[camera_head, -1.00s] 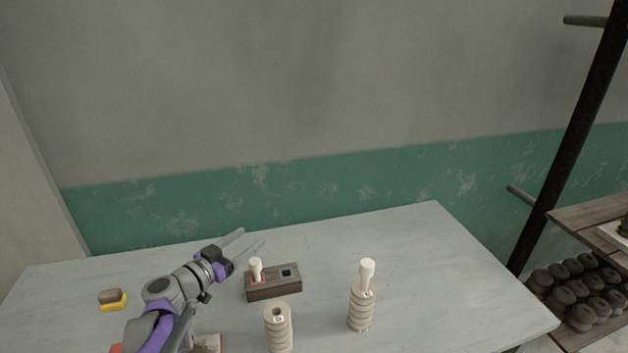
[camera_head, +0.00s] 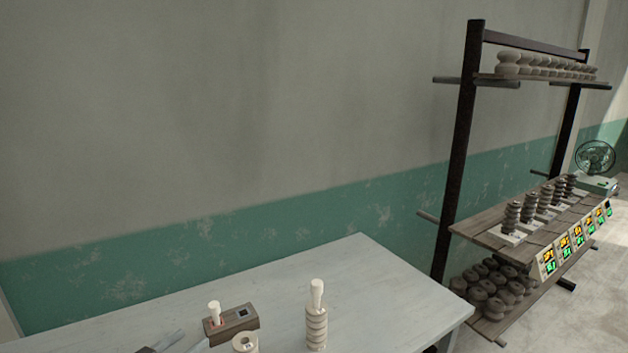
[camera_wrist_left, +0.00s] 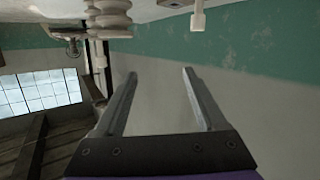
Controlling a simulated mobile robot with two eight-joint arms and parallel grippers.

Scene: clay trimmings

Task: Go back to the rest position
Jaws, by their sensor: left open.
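My left gripper (camera_head: 172,342) shows only by its fingers at the bottom left of the head view, low over the table, left of the wooden block. In the left wrist view its two fingers (camera_wrist_left: 158,72) are spread apart with nothing between them. That view is turned over, with the table along its top edge. My right gripper is in neither view.
A pale table (camera_head: 385,282) holds a wooden block (camera_head: 240,325) with a white-handled piece (camera_head: 214,312), a ringed stack (camera_head: 316,330) with a white peg (camera_head: 317,292), and another cylinder (camera_head: 245,342). A shelf rack (camera_head: 456,160) stands right, with a fan (camera_head: 595,157) beyond.

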